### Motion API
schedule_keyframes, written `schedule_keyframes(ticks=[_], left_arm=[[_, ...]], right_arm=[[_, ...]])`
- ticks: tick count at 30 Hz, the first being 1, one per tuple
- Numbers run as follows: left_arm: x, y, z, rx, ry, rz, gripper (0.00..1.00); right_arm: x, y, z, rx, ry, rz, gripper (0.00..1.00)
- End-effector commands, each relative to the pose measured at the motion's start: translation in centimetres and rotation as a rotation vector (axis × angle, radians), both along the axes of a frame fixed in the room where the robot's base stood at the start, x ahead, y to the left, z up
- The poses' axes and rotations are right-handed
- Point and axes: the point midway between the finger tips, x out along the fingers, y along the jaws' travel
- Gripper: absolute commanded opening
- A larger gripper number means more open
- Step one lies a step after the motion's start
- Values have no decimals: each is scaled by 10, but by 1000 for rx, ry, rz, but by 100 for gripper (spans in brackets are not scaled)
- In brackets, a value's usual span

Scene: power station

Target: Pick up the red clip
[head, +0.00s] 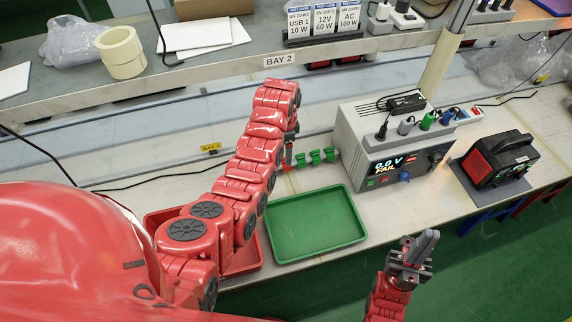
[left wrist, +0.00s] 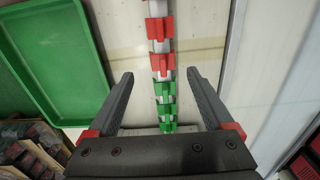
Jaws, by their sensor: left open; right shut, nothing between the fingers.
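Two red clips show in the left wrist view on a pale rail: one nearer the middle (left wrist: 161,66) and one further up (left wrist: 159,28). Several green clips (left wrist: 165,92) follow below them on the same rail. My left gripper (left wrist: 160,74) is open and empty, its fingertips on either side of the rail in the picture, level with the nearer red clip. I cannot tell how far above it they are. In the head view the left arm hides most of the red clips, beside the green clips (head: 315,157). My right gripper (head: 426,242) is shut and empty at the bench's front.
A green tray (head: 318,243) lies in front of the clips and a red tray (head: 243,268) left of it, partly behind my arm. A grey power tester (head: 347,140) stands right of the clips. A black-and-red device (head: 497,160) is further right.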

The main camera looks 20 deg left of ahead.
Motion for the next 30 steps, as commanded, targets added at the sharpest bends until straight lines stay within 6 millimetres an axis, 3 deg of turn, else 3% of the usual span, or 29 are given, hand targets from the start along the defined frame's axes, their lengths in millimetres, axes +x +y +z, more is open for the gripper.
schedule_keyframes(ticks=[18, 30], left_arm=[[6, -1, -35, 1, 7, 0, 85], [7, -1, -58, 0, 4, 1, 85]], right_arm=[[0, 0, 25, 0, 1, 0, 0], [0, 0, 25, 0, 1, 0, 0]])
